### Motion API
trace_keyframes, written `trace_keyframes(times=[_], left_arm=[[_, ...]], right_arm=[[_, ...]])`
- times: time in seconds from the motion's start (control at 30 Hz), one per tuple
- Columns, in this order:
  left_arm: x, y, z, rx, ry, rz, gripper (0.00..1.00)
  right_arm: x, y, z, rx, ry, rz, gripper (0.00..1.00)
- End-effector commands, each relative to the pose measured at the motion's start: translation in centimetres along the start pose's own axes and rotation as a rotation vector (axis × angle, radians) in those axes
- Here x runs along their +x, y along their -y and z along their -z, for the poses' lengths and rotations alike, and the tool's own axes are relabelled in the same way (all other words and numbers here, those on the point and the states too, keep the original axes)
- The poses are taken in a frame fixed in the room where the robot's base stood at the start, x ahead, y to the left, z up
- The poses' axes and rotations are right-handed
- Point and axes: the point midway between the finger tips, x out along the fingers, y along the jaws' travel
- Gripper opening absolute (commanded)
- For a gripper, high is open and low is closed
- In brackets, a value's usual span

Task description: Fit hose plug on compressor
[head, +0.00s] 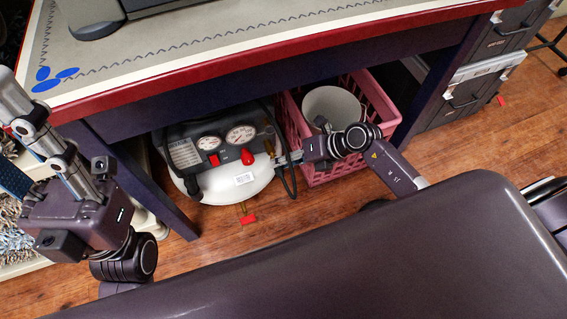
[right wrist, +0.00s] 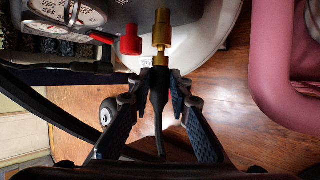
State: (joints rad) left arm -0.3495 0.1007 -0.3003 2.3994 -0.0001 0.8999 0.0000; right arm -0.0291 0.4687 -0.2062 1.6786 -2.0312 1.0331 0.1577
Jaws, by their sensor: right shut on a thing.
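The compressor (head: 222,190) stands on the floor under the table, with a white tank, two gauges and a red knob (head: 248,157). In the right wrist view the red knob (right wrist: 130,42) sits beside the brass outlet (right wrist: 162,22). My right gripper (head: 284,159) is at the compressor's right side, shut on the black hose plug (right wrist: 160,80). The plug's brass tip lines up with the outlet and appears to meet it; I cannot tell if it is seated. The hose hangs down between the fingers. My left gripper (head: 12,182) is at the left edge, partly cut off.
A pink crate (head: 375,100) holding a white bucket (head: 333,104) stands right of the compressor, close to my right gripper. The red-edged tabletop (head: 270,55) is overhead and a dark table leg (head: 150,190) stands left.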

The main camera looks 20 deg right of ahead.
Motion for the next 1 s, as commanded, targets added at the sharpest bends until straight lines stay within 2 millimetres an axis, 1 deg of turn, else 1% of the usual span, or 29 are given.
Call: trace_keyframes(times=[0.5,0.53,0.7,1.0], left_arm=[[-0.1,0.0,-0.1,0.0,0.003,0.001,0.4],[-0.1,0.0,-0.1,0.0,0.003,0.001,0.4],[-0.1,0.0,0.0,0.0,0.003,0.001,0.4],[0.1,0.1,0.2,0.002,-0.008,0.003,0.4]], right_arm=[[0.5,0.0,-1.2,0.0,0.001,0.0,0.0],[0.5,0.0,-1.2,0.001,0.0,0.0,0.2],[0.5,0.0,-1.2,0.0,0.0,0.0,0.38],[0.3,0.1,-1.1,0.0,0.0,0.001,0.38]])
